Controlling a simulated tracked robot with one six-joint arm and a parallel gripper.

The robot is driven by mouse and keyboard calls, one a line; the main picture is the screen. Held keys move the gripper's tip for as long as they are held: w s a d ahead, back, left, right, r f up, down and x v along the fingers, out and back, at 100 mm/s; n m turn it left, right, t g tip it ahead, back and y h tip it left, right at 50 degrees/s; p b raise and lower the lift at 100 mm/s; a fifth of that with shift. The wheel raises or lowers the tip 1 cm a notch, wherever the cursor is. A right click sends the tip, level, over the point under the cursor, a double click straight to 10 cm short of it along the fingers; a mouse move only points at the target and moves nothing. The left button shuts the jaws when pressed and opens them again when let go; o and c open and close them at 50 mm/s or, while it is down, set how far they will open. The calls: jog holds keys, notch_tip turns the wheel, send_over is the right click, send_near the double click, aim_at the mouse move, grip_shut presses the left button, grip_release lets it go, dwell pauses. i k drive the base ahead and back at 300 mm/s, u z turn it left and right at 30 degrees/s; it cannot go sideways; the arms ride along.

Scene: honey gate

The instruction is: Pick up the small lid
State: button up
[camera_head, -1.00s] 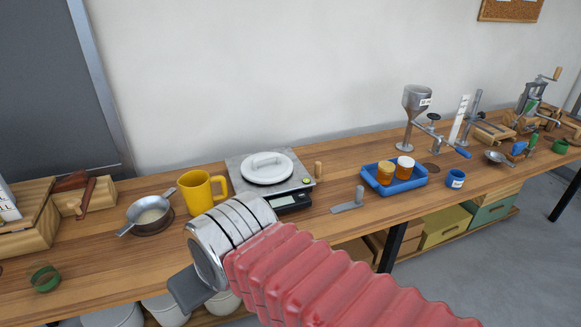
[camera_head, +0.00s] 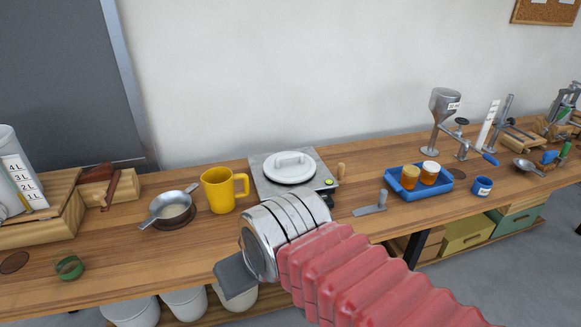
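A round white lid (camera_head: 289,172) with a raised bar handle lies on the grey scale (camera_head: 262,185) at the back middle of the bench. Two amber jars stand in the blue tray (camera_head: 443,187) at right; the right jar has a white top (camera_head: 430,167), the left jar (camera_head: 410,177) an orange-looking top. I cannot tell which of these is the small lid. My gripper (camera_head: 236,278) is in front of the bench, lower and nearer than the scale, touching none of these. Only one dark grey finger shows; the other is hidden, and so is its opening.
A yellow mug (camera_head: 222,190) and a metal pan (camera_head: 171,209) stand left of the scale. A flat metal scraper (camera_head: 371,208), a blue cup (camera_head: 482,187) and a funnel stand (camera_head: 443,110) are to the right. The front left bench is mostly clear, except a green ring (camera_head: 69,267).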

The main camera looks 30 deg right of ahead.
aim_at(289, 166)
jog(key=u, duration=0.05)
jog(key=i, duration=1)
jog(key=z, duration=0.05)
